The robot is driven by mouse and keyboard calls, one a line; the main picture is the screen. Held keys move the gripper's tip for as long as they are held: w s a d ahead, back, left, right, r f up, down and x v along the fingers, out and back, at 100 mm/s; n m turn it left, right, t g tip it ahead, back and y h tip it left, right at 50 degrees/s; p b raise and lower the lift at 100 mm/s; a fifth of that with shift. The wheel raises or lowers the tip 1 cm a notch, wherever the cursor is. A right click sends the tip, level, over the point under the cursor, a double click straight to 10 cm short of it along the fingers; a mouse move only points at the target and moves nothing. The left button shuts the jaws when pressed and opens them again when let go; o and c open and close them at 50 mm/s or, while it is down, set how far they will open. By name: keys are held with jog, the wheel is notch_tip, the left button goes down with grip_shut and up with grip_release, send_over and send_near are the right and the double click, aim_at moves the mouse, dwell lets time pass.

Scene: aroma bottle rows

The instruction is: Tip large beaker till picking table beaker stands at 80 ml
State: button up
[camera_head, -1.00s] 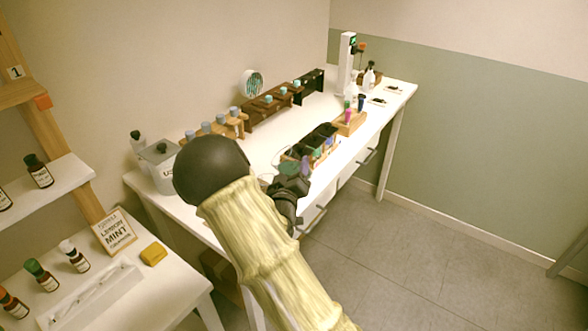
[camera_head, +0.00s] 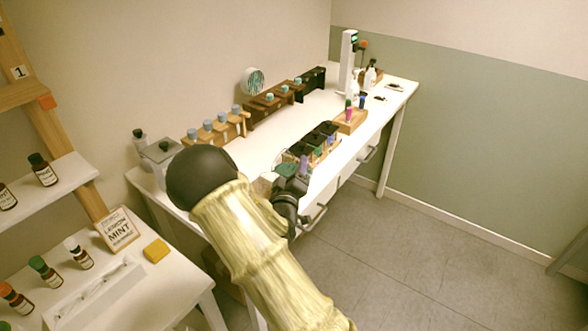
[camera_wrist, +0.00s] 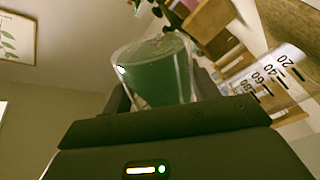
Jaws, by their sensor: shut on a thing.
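My gripper (camera_wrist: 163,100) is shut on a clear large beaker of dark green liquid (camera_wrist: 160,75), which shows between its fingers in the wrist view. The wrist view is strongly rolled. A clear beaker with black marks 20, 40, 60 and 80 (camera_wrist: 268,78) is at the right of that view, beside the held one; its liquid level cannot be read. In the head view my gripper (camera_head: 288,180) is over the near edge of the long white table (camera_head: 262,150), and my arm hides much of it. A greenish glass edge (camera_head: 287,169) shows just beyond it.
A dark divided rack with bottles (camera_head: 318,140) and a wooden tray with small vials (camera_head: 350,121) stand beyond my gripper. Wooden bottle racks (camera_head: 222,128) line the wall side. A grey box (camera_head: 160,160) is at the left end. Open floor (camera_head: 380,250) lies to the right.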

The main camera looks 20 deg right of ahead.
jog(key=shift+n, duration=0.5)
jog(key=shift+m, duration=0.3)
jog(key=shift+r+n+y+p, duration=0.15)
jog(key=shift+r+n+p, duration=0.1)
jog(key=shift+n, duration=0.35)
jog(key=shift+r+n+y+p, duration=0.15)
jog(key=shift+n+p, duration=0.05)
jog(key=shift+n, duration=0.4)
dwell(2.4)
jog(key=shift+f+n, duration=0.15)
jog(key=shift+n, duration=0.45)
dwell(1.6)
jog(key=shift+f+m+b, duration=0.3)
jog(key=shift+m+b, duration=0.4)
jog(key=shift+f+m+b, duration=0.1)
jog(key=shift+m+b, duration=0.4)
jog(key=shift+m, duration=0.3)
